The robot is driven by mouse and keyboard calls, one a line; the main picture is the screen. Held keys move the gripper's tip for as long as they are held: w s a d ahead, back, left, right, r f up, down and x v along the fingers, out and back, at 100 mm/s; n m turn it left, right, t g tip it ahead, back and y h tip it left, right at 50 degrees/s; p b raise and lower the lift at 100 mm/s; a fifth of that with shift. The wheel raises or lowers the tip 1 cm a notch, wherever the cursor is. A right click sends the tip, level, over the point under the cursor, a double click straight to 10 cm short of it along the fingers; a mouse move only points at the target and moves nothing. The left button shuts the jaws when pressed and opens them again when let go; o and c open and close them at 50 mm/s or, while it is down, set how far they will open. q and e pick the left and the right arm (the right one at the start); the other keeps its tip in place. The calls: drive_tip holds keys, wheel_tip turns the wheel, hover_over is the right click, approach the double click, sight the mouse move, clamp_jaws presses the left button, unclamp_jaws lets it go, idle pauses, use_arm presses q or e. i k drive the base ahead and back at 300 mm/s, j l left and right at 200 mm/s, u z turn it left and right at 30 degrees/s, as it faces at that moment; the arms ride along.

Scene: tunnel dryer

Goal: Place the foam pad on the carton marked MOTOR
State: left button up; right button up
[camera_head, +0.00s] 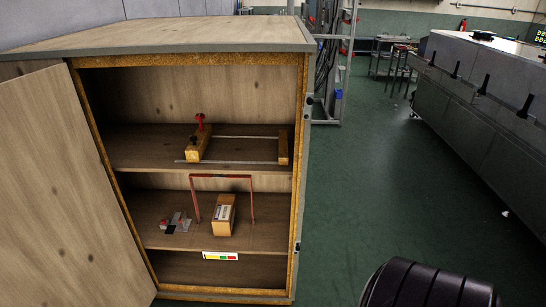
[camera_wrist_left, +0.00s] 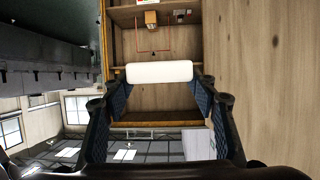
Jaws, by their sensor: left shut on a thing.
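My left gripper (camera_wrist_left: 160,86) is shut on a white foam pad (camera_wrist_left: 159,72), held crosswise between its two blue-padded fingers. Neither shows in the head view. In the head view a small brown carton (camera_head: 223,215) with a pale label stands on the cabinet's lower shelf, under a red frame (camera_head: 222,178). Its marking is too small to read. The carton (camera_wrist_left: 151,20) also shows at the top of the left wrist view, which looks upside down. The pad is apart from the carton, with the open cabinet behind it. My right gripper is not in view.
The wooden cabinet (camera_head: 190,40) has its door (camera_head: 65,190) open to the left. A wooden clamp with rails (camera_head: 236,140) lies on the upper shelf. Small grey blocks with red parts (camera_head: 176,223) sit left of the carton. Green floor (camera_head: 365,200) is clear to the right.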

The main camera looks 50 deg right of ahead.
sight(224, 207)
drive_tip(key=i+l+z, duration=0.2)
drive_tip(key=l, duration=0.25)
drive_tip(key=l+z, duration=0.2)
drive_tip(key=l, duration=0.25)
drive_tip(key=i+l+z, duration=0.2)
drive_tip(key=l, duration=0.25)
drive_tip(key=i+l+z, duration=0.15)
drive_tip(key=l, duration=0.25)
drive_tip(key=i+l+z, duration=0.2)
drive_tip(key=l, duration=0.15)
